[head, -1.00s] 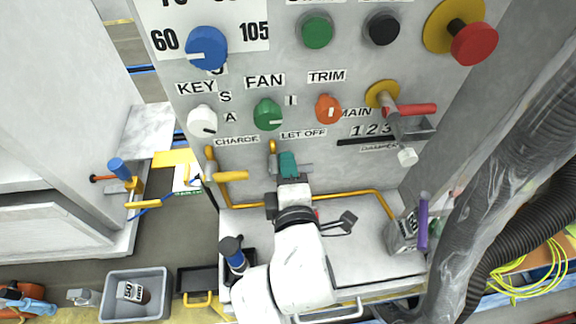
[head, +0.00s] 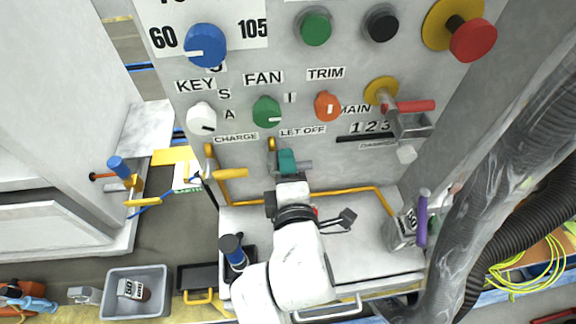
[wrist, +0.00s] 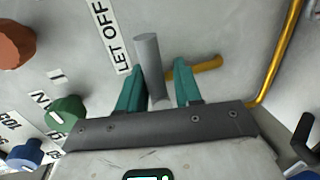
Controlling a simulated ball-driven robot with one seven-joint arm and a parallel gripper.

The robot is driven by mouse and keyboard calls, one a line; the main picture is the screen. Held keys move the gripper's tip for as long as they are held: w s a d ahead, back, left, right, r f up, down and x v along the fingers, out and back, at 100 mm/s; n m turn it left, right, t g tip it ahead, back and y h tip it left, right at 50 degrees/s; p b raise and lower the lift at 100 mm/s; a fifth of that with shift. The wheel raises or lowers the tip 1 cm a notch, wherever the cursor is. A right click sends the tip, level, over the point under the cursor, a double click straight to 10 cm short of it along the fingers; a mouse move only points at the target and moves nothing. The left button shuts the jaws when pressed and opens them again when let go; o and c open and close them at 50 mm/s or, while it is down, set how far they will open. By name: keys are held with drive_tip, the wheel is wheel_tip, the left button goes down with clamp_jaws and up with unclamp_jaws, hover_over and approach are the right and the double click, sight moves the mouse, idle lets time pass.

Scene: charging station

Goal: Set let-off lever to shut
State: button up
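The let-off lever is a grey round bar (wrist: 149,62) below the LET OFF label (head: 302,132) on the panel. In the head view its grey end (head: 305,166) sticks out to the right of my gripper. My gripper (head: 287,161) reaches up to the panel there and hides most of the lever. In the wrist view the two green fingers of my gripper (wrist: 160,88) stand apart, one on each side of the bar. A clear gap shows between the bar and the right finger; I cannot tell whether the left finger touches it.
The yellow-handled charge lever (head: 230,173) is close on the left. The fan knob (head: 267,112) and trim knob (head: 327,106) are above. A yellow pipe (head: 350,191) runs below along the panel. A red-handled main lever (head: 410,106) is at the right.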

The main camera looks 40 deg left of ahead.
drive_tip(key=shift+s+a+r, duration=0.35)
drive_tip(key=shift+s+a, duration=0.1)
drive_tip(key=shift+s, duration=0.25)
drive_tip(key=w+d+v, duration=0.1)
drive_tip(key=v, duration=0.9)
drive_tip(key=shift+d+f, duration=0.2)
drive_tip(key=shift+f, duration=0.05)
